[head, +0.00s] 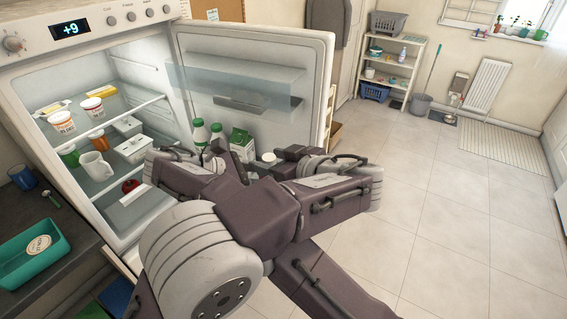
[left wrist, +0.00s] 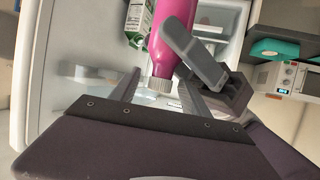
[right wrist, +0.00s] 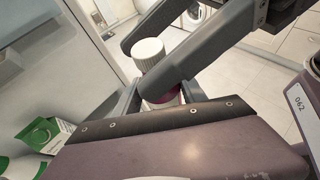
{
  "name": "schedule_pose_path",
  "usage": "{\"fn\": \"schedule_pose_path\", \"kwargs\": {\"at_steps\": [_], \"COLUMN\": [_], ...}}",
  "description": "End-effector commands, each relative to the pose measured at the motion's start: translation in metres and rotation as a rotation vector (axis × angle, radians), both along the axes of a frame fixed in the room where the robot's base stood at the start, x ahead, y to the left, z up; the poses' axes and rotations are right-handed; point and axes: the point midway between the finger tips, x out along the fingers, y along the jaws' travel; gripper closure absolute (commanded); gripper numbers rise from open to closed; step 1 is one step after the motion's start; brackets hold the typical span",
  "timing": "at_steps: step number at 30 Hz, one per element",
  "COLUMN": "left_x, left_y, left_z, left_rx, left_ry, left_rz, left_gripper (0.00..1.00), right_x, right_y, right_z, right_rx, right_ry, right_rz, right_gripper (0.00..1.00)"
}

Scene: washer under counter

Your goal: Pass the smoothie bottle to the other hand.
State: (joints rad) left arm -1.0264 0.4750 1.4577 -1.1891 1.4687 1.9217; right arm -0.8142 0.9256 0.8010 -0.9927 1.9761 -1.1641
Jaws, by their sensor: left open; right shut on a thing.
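The smoothie bottle is pink with a pale ribbed cap. In the left wrist view its pink body (left wrist: 172,32) comes down to the cap, and it also shows in the right wrist view (right wrist: 148,52). My right gripper (right wrist: 160,98) is shut on the bottle below the cap. My left gripper (left wrist: 158,84) is open, with its fingers on either side of the cap end; I cannot tell whether they touch. In the head view my left gripper (head: 284,154) faces the right one close by, and the arms hide most of the bottle.
The open fridge (head: 95,130) stands at the left with tubs and mugs on its shelves. Its door (head: 310,75) is behind my grippers, with bottles and a green carton (head: 241,139) in it. A teal tray (head: 28,262) sits on the left counter.

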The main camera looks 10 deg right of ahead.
Motion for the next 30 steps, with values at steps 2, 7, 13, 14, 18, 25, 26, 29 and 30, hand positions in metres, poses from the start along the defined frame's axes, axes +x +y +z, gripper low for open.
{"fn": "schedule_pose_path", "kwargs": {"at_steps": [2,7,13,14,18,25,26,29,30], "left_x": [0.0035,0.0050,0.0048,0.0048,0.0047,0.0048,0.0048,0.0048,0.0048], "left_y": [0.0028,0.0034,0.0033,0.0033,0.0032,0.0033,0.0033,0.0033,0.0033], "left_z": [-0.0018,-0.0027,-0.0025,-0.0025,-0.0024,-0.0017,-0.0017,-0.0017,-0.0017], "left_rx": [0.001,0.001,0.001,0.001,0.001,0.001,0.001,0.001,0.001], "left_ry": [0.001,0.001,0.001,0.001,0.001,-0.001,-0.001,-0.001,-0.001], "left_rz": [0.001,0.000,0.000,0.000,0.000,0.000,0.000,0.000,0.000], "left_gripper": [0.45,0.45,0.73,0.82,1.00,1.00,1.00,1.00,1.00], "right_x": [0.0000,0.0000,0.0000,0.0000,0.0000,0.0000,0.0000,0.0000,0.0000], "right_y": [-0.0001,-0.0002,0.0000,0.0000,0.0000,0.0000,0.0000,0.0000,0.0000], "right_z": [0.0006,0.0006,0.0005,0.0005,0.0005,0.0004,0.0004,0.0003,0.0001], "right_rx": [0.000,0.000,0.000,0.000,0.000,0.000,0.000,0.000,0.000], "right_ry": [-0.001,-0.001,-0.001,-0.001,-0.001,-0.001,-0.001,0.000,0.000], "right_rz": [0.000,0.000,0.000,0.000,0.000,0.000,0.000,0.000,0.000], "right_gripper": [1.00,1.00,1.00,1.00,1.00,0.26,0.26,0.26,0.26]}}
